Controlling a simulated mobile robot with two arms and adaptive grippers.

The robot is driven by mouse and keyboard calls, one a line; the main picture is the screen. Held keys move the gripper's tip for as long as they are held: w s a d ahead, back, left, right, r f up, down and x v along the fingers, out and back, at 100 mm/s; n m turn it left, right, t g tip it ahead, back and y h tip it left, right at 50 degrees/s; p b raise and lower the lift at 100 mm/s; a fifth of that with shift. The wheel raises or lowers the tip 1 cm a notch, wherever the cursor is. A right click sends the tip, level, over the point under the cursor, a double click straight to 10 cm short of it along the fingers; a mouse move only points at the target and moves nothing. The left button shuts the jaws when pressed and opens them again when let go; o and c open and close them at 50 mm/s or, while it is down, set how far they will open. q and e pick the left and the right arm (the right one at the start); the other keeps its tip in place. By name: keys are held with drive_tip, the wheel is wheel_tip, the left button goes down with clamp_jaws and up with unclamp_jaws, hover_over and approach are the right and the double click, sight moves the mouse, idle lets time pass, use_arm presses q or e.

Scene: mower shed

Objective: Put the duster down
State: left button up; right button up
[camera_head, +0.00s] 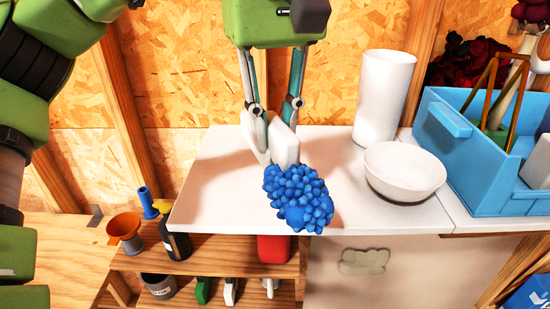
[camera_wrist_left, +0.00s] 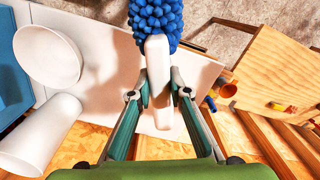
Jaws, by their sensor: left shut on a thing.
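The duster has a blue, knobbly head (camera_head: 298,198) and a white handle (camera_head: 284,143). In the head view the duster is at the front edge of the white countertop (camera_head: 215,175), with its head partly past that edge. My left gripper (camera_head: 270,150) points down and is shut on the white handle. In the left wrist view the blue head (camera_wrist_left: 155,22) is at the top, and the handle (camera_wrist_left: 158,90) runs between the fingers (camera_wrist_left: 158,84). I cannot tell whether the duster touches the countertop. My right gripper is not in view.
A white bowl (camera_head: 405,171) and a tall white cylinder (camera_head: 383,97) stand right of the duster. A blue caddy (camera_head: 485,182) is farther right. The countertop left of the gripper is clear. A lower wooden shelf (camera_head: 205,262) holds an orange funnel (camera_head: 124,228) and bottles.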

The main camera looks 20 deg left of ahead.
use_arm(q)
drive_tip(key=w+f, duration=0.1)
drive_tip(key=w+a+f, duration=0.1)
drive_tip(key=w, duration=0.1)
drive_tip(key=w+a+f+p, duration=0.1)
drive_tip(key=w, duration=0.1)
drive_tip(key=shift+a+f, duration=0.1)
drive_tip(key=shift+f, duration=0.05)
drive_tip(key=w+f, duration=0.1)
drive_tip(key=f, duration=0.1)
drive_tip(key=w+a+f+p, duration=0.1)
drive_tip(key=w+f, duration=0.1)
drive_tip(key=f, duration=0.1)
drive_tip(key=w+f, duration=0.1)
drive_tip(key=f, duration=0.1)
drive_tip(key=shift+w+a+f, duration=0.15)
drive_tip(key=shift+a+f, duration=0.05)
drive_tip(key=shift+a, duration=0.05)
drive_tip(key=shift+w+f, duration=0.1)
drive_tip(key=shift+f, duration=0.25)
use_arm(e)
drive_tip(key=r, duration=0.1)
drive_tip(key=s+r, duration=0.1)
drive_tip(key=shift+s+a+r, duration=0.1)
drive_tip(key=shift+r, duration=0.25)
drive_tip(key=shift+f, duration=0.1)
use_arm(q)
drive_tip(key=shift+f, duration=0.15)
drive_tip(key=o, duration=1)
drive_tip(key=shift+c, duration=0.2)
